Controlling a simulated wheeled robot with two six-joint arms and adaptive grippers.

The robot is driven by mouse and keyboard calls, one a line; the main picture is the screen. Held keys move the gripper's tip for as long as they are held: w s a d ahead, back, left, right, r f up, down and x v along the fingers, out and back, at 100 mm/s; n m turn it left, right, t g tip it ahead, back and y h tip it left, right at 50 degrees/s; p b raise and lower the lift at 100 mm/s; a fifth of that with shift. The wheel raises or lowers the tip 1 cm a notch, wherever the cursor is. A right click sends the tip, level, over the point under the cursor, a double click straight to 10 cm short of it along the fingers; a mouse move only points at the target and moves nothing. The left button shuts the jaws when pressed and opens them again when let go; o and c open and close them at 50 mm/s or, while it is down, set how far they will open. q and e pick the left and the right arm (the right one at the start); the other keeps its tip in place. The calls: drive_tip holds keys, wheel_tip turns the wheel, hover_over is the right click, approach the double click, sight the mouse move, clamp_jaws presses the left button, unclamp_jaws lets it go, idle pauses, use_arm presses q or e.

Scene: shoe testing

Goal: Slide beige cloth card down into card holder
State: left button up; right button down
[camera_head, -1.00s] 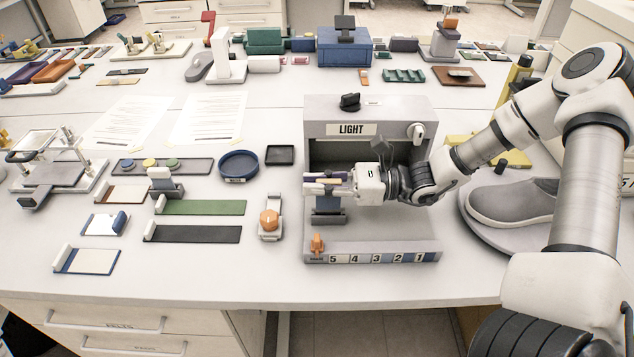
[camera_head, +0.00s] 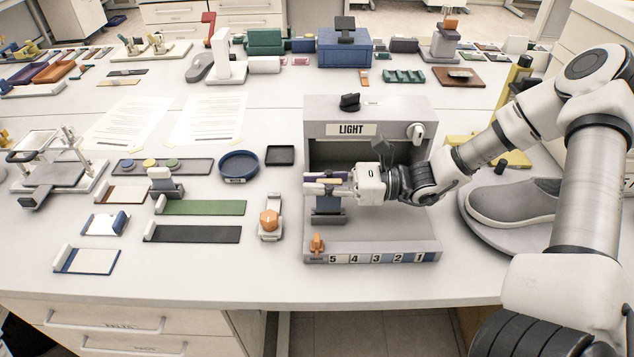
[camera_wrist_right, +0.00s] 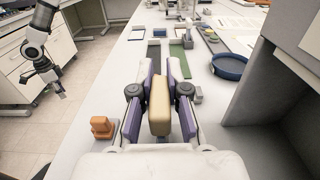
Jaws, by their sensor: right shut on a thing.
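My right gripper (camera_head: 318,184) reaches from the right into the front of the light box (camera_head: 370,102). In the right wrist view its purple-sided fingers (camera_wrist_right: 159,110) are shut on the beige cloth card (camera_wrist_right: 160,104), which stands upright between them. In the head view the fingers mostly hide the card. A dark grey-blue card holder (camera_head: 328,216) stands directly below the fingers on the light box floor. I cannot tell whether the card's lower edge touches it. My left gripper (camera_wrist_right: 57,88) hangs far left in the right wrist view, too small to read.
The box's front ledge has numbered tiles (camera_head: 378,258) and an orange knob (camera_head: 317,243). Left of the box are an orange-topped tool (camera_head: 269,222), a blue round dish (camera_head: 238,164) and green (camera_head: 202,207) and black (camera_head: 197,234) strips. A shoe (camera_head: 512,203) sits at right.

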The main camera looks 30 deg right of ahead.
sight(317, 208)
idle(0.7)
drive_tip(key=shift+f+b, duration=1.7)
drive_tip(key=shift+b, duration=0.2)
drive_tip(key=c, duration=1.1)
unclamp_jaws()
wheel_tip(317, 208, up, 10)
drive_tip(key=shift+r, duration=0.1)
